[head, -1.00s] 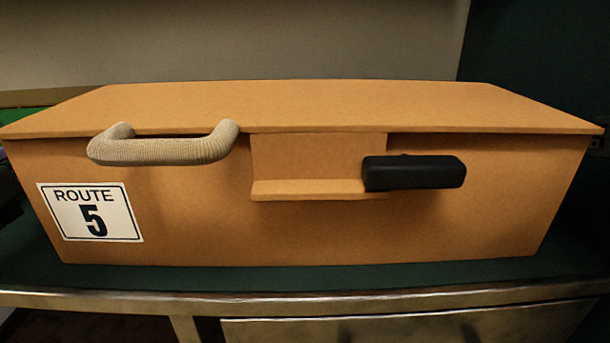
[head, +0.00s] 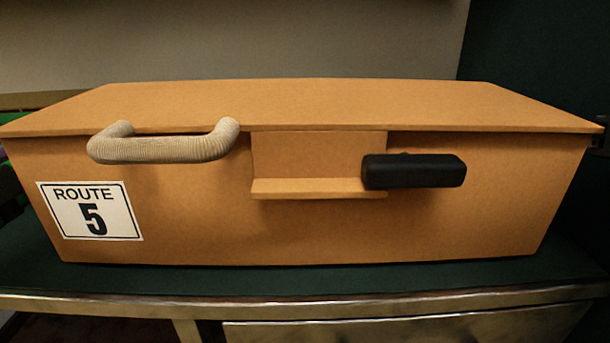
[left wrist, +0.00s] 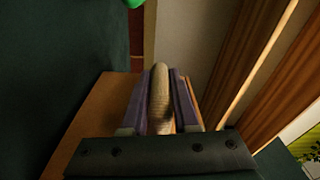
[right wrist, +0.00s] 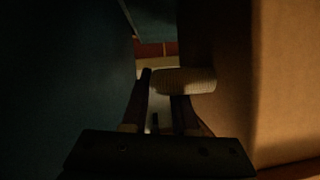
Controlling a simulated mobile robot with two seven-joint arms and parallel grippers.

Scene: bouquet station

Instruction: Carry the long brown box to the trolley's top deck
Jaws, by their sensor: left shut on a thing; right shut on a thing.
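The long brown box (head: 320,230) fills the head view, level, with its lid down. Its front has a pale cord-wrapped handle (head: 165,149), a black handle (head: 415,171) and a "ROUTE 5" label (head: 90,211). My left gripper (left wrist: 161,85) is shut on a cord-wrapped handle (left wrist: 160,100) at one end of the box. My right gripper (right wrist: 165,85) is shut on another such handle (right wrist: 190,80), beside the box wall (right wrist: 285,80). The box is on or just above the green surface; I cannot tell which. The trolley's top deck cannot be made out for certain.
A dark green surface (head: 320,280) with a worn metal front edge (head: 320,305) lies under the box. A plain wall (head: 280,40) stands behind, and a dark panel (head: 550,50) at the right. Only a narrow strip of surface is free in front.

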